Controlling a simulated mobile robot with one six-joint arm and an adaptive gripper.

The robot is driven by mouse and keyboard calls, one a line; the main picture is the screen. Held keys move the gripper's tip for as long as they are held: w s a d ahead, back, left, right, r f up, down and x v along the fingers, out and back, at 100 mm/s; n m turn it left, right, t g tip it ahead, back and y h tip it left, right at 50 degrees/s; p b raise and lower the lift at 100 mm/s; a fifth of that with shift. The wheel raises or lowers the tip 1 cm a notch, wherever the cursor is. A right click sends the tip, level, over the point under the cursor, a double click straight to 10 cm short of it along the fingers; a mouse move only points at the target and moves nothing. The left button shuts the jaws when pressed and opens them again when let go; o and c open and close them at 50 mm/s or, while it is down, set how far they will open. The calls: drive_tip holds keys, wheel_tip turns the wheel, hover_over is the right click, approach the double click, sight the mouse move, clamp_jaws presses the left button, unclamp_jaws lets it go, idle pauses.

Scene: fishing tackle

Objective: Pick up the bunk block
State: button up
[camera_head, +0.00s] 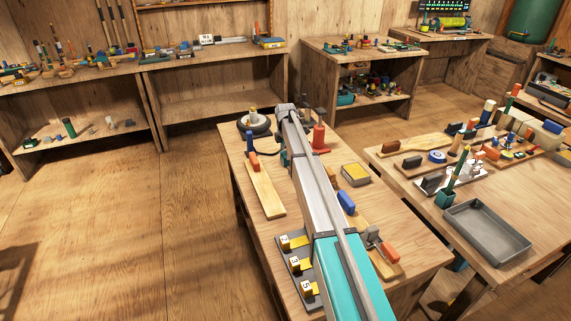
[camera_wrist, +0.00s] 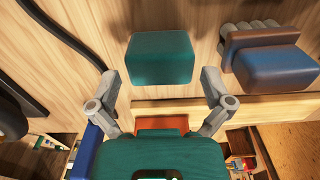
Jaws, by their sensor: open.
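A teal block with rounded edges, which I take to be the bunk block (camera_wrist: 160,58), lies on the wooden bench top in the wrist view. My gripper (camera_wrist: 161,78) is open, with one grey finger on each side of the block's near end. I see no finger touching it, and I cannot tell the height between them. In the head view my arm runs along the bench and hides most of what lies at its far end. A bit of teal shows beside the arm, but I cannot tell whether it is this block.
A blue-and-brown block (camera_wrist: 275,66) lies right of the teal one. A black cord (camera_wrist: 66,32) curves at the left. In the head view a dark round coil (camera_head: 246,128), a red object (camera_head: 320,140) and a yellow-topped box (camera_head: 355,174) stand around my arm on the bench.

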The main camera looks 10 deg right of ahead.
drive_tip(key=shift+f+b, duration=0.35)
drive_tip(key=shift+f, duration=0.25)
drive_tip(key=c, duration=0.9)
drive_tip(key=shift+r, duration=0.15)
drive_tip(key=shift+c, duration=0.2)
drive_tip(key=shift+r+p, duration=0.9)
drive_tip(key=shift+p, duration=0.1)
drive_tip(key=s+r+p, duration=1.1)
drive_tip(key=s, duration=0.3)
drive_tip(key=shift+d, duration=0.1)
